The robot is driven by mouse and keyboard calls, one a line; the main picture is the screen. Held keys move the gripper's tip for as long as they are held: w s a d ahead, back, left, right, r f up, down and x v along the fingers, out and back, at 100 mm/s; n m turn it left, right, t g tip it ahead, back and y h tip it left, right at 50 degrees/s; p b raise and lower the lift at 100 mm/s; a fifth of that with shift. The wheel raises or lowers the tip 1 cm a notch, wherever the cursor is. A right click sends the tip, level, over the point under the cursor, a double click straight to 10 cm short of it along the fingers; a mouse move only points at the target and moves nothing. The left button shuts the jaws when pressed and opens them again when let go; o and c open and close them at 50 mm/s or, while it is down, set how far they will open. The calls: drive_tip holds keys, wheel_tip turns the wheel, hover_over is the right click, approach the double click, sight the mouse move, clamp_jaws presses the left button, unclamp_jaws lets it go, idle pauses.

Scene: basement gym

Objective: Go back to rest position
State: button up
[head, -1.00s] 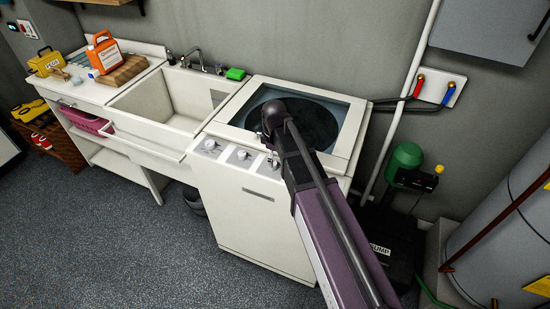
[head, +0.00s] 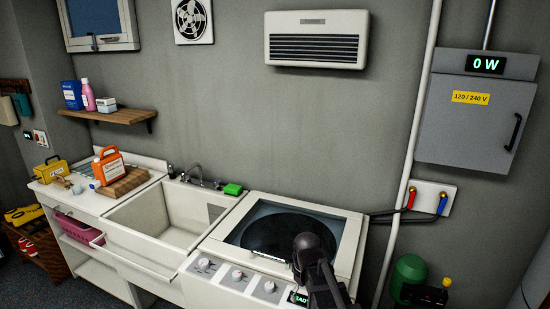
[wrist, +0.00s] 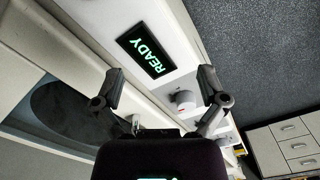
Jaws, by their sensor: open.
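My gripper is open and empty in the wrist view (wrist: 160,92), its two fingers spread apart. Between and beyond the fingers are a white control knob (wrist: 184,100) and a lit green READY display (wrist: 146,52) on the washer's front panel. In the head view my arm's dark end covers the front right of the white washer (head: 340,225). The fingertips are hidden there. The washer has a dark round window in its top.
An orange jug (head: 108,165) stands on a wooden board. A grey electrical box (head: 475,115) hangs at right, above a green-topped pump (head: 408,270). Floor (wrist: 255,50) is clear beside the panel.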

drive_tip(key=s+d+m, duration=0.7)
drive_tip(key=d, duration=0.1)
drive_tip(key=shift+d, duration=0.2)
idle(2.0)
